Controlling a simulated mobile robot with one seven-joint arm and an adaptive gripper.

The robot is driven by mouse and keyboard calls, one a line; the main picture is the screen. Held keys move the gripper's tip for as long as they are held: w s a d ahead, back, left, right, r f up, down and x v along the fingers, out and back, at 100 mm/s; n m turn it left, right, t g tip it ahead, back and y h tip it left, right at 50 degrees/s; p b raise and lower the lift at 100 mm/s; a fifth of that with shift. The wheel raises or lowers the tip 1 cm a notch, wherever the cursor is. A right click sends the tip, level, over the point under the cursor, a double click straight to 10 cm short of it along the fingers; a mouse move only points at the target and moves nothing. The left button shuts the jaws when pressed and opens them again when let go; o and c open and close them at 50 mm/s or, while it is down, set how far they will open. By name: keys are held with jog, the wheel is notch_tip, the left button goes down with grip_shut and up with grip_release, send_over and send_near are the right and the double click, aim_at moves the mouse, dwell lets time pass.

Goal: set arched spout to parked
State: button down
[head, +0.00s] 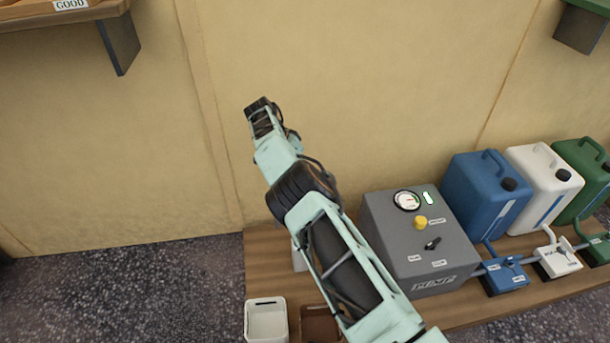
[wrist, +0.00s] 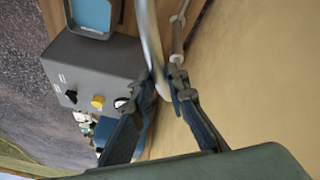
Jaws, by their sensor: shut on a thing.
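The arched spout (wrist: 151,45) is a pale grey curved tube coming down from the top of the wrist view. My gripper (wrist: 164,84) has its two dark fingers on either side of the spout's lower visible part and is shut on it. The spout's far end is out of the wrist view. In the head view my arm covers the area left of the pump box, and I cannot make out the spout or the fingers there. Any marking for the parked position is not readable.
The grey pump box (head: 420,240) stands on the wooden bench right of my arm; it also shows in the wrist view (wrist: 95,65). Blue (head: 485,195), white (head: 540,180) and green canisters (head: 585,170) stand further right. A white container (head: 266,320) is at front left. The wall is close behind.

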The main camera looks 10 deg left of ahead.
jog(key=shift+a, duration=0.2)
jog(key=c, duration=1.9)
grip_release()
jog(key=shift+d, duration=0.1)
jog(key=shift+r, duration=0.1)
jog(key=v, duration=0.7)
jog(key=shift+s+r, duration=0.1)
jog(key=shift+r, duration=0.05)
